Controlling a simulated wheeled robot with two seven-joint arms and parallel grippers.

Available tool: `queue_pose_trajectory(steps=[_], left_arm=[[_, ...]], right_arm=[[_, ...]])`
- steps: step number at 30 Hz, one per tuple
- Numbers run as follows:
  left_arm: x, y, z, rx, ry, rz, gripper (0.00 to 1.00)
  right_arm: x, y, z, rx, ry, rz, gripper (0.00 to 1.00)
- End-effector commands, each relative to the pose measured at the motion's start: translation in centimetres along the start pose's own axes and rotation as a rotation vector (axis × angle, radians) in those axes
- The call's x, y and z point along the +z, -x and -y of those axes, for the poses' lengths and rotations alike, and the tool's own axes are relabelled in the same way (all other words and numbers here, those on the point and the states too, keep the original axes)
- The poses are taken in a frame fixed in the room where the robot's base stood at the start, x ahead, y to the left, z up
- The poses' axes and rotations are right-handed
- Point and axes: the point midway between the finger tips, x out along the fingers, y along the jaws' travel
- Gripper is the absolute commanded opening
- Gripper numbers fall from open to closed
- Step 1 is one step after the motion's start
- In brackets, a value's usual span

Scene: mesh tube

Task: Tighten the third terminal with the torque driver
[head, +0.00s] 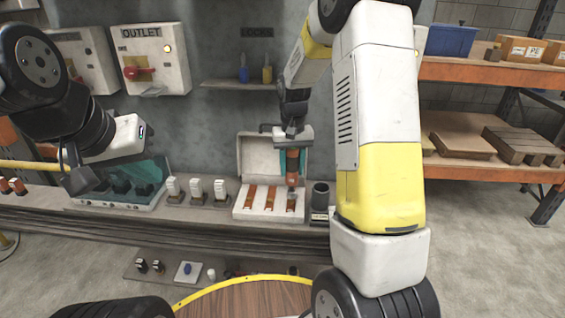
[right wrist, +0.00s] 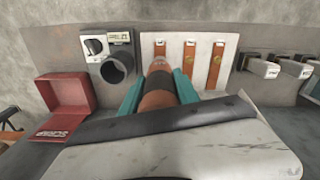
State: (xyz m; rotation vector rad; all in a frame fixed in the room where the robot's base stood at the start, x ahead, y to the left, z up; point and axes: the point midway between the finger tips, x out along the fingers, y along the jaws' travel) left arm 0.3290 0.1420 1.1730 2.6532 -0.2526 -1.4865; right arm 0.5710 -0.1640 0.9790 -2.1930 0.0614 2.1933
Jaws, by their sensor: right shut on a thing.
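A white box (head: 240,214) with its lid raised stands on the bench and holds three copper terminal strips. My right gripper (head: 293,160) is shut on the orange-brown torque driver (head: 292,178), which has a black band and points down. The driver's lower end is over the rightmost strip in the head view; I cannot tell whether it touches. In the right wrist view the driver (right wrist: 158,82) sits between my teal fingers, in front of the leftmost strip (right wrist: 159,52) there. My left gripper (head: 78,180) hangs at the left by a teal-lidded case; its jaws are unclear.
A dark cup-like holder (head: 320,195) stands right beside the white box. White-topped blocks (head: 196,188) stand to its left. A red case (right wrist: 68,95) lies open in the right wrist view. A shelf with bottles (head: 240,84) is on the wall above.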

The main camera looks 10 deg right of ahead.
Motion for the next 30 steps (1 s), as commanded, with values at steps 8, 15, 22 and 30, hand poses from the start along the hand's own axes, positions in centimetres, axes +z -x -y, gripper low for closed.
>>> queue_pose_trajectory(steps=[8, 15, 22, 30], left_arm=[[0.0, 0.0, 0.0, 0.000, 0.000, 0.000, 0.00], [0.0, 0.0, 0.0, 0.000, 0.000, 0.000, 0.00], [0.0, 0.0, 0.0, 0.000, 0.000, 0.000, 0.00], [0.0, 0.0, 0.0, 0.000, 0.000, 0.000, 0.00]], right_arm=[[-0.1, 1.7, 0.0, -0.001, 0.001, -0.004, 0.00], [-0.1, 3.1, 0.1, -0.001, 0.001, -0.005, 0.00], [0.0, 3.5, 0.0, 0.000, 0.001, -0.002, 0.00], [0.0, 3.5, 0.0, 0.000, 0.000, -0.002, 0.00]])
